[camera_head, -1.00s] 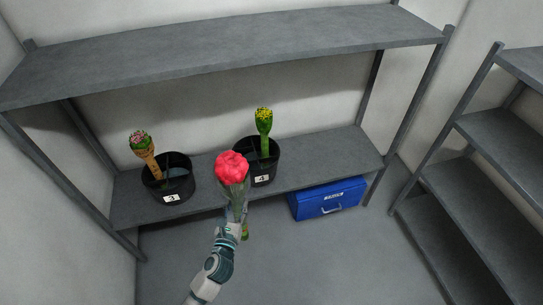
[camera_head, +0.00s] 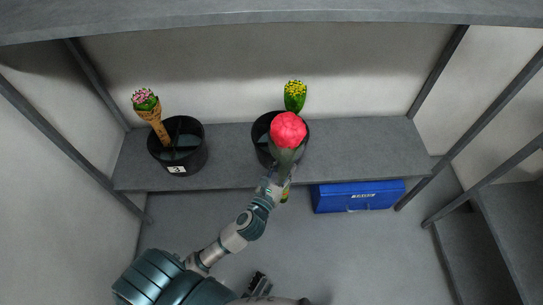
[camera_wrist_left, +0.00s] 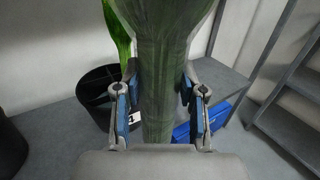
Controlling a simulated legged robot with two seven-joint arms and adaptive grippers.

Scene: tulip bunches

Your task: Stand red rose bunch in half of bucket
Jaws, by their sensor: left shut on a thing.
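The red rose bunch (camera_head: 288,130) is held upright by my left gripper (camera_head: 278,180). Its red head and green wrap are in front of the right black bucket (camera_head: 262,128) and hide much of it. In the left wrist view the gripper (camera_wrist_left: 160,90) is shut around the green wrap (camera_wrist_left: 162,40). The right bucket (camera_wrist_left: 97,88) shows behind and left of the wrap there, with a divider inside. Yellow flowers (camera_head: 295,90) stand in this bucket. The bunch is apart from the bucket's inside. My right gripper (camera_head: 258,284) shows small and dark at the bottom; its jaws are unclear.
A second black bucket (camera_head: 190,158), labelled 3, holds pink flowers (camera_head: 145,100) at the left of the shelf (camera_head: 365,150). A blue box (camera_head: 357,197) is below the shelf, at right. An upper shelf (camera_head: 270,14) hangs above. Another rack (camera_head: 495,235) stands at right.

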